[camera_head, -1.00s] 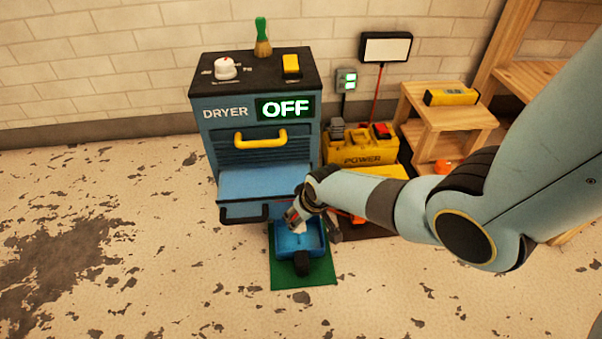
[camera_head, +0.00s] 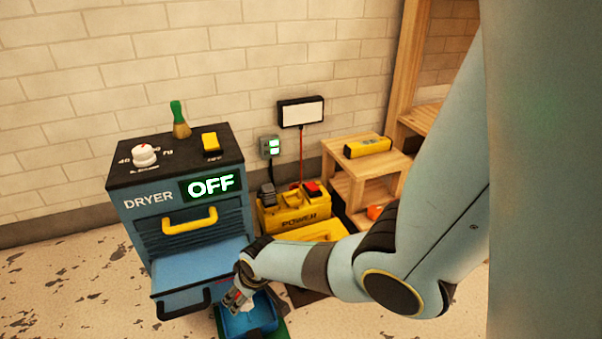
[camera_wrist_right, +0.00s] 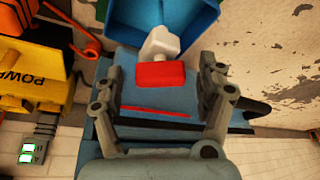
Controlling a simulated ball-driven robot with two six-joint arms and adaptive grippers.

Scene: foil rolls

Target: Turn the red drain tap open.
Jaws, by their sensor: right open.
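The red drain tap (camera_wrist_right: 160,74) shows in the right wrist view as a red block on a white spout (camera_wrist_right: 160,43). The spout points over a blue tray (camera_wrist_right: 198,22). My right gripper (camera_head: 236,296) is open, low at the front of the blue dryer (camera_head: 190,232). In the wrist view its two fingers stand apart on either side of the red block, with gaps showing on both sides. In the head view my gripper mostly hides the tap. The tray (camera_head: 270,322) lies just below it. My left gripper is out of view.
The dryer's screen reads OFF. Its yellow handle (camera_head: 190,222) and black handle (camera_head: 183,304) stick out left of my gripper. A yellow power box (camera_head: 292,208) and wooden steps (camera_head: 372,172) stand behind my right arm. Floor at left is clear.

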